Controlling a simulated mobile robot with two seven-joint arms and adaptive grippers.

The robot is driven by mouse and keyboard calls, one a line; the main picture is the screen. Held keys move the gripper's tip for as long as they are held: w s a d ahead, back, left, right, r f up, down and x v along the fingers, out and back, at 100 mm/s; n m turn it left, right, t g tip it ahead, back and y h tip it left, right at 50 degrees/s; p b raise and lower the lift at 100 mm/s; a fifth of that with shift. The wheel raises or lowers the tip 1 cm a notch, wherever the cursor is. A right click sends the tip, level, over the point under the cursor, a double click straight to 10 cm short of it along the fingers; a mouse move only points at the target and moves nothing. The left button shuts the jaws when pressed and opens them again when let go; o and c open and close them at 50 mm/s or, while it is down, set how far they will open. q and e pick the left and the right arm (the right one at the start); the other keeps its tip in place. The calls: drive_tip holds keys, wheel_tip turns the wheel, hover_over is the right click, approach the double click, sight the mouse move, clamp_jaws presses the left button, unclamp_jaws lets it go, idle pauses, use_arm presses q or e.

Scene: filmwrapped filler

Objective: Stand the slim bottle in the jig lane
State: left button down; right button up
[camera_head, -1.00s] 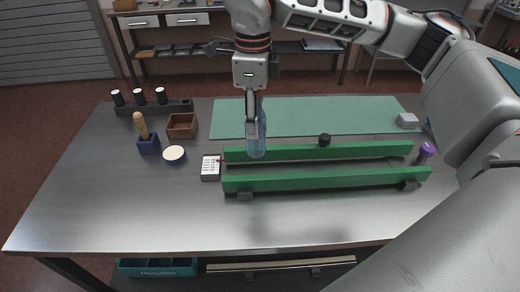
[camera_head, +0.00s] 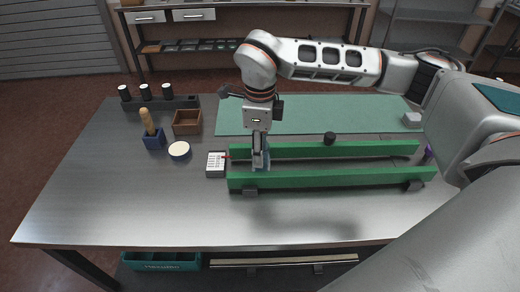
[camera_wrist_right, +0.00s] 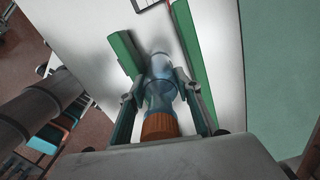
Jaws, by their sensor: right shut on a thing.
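The slim bottle (camera_wrist_right: 160,68) is translucent blue with a ribbed orange-brown cap (camera_wrist_right: 160,126). My right gripper (camera_wrist_right: 160,90) is shut on it, a finger on each side. In the head view the right gripper (camera_head: 260,154) points down at the left end of the jig lane, mostly covering the bottle (camera_head: 265,160). The lane lies between two green rails, the back rail (camera_head: 370,149) and the front rail (camera_head: 330,179). The bottle looks roughly upright between them. Its base is hidden by the front rail, so I cannot tell whether it touches the table. My left gripper is out of view.
A white keypad-like box (camera_head: 216,164) sits just left of the lane. A round tin (camera_head: 179,150), a blue holder (camera_head: 154,139) and a wooden box (camera_head: 187,121) stand farther left. A black knob (camera_head: 330,138) rises by the back rail. The table front (camera_head: 150,215) is clear.

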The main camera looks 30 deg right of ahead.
drive_tip(key=shift+f, duration=0.2)
drive_tip(key=o, duration=1.1)
drive_tip(key=shift+c, duration=0.2)
drive_tip(key=shift+r, duration=0.15)
wheel_tip(320, 180, up, 12)
drive_tip(key=shift+r+b, duration=0.1)
drive_tip(key=shift+b, duration=0.35)
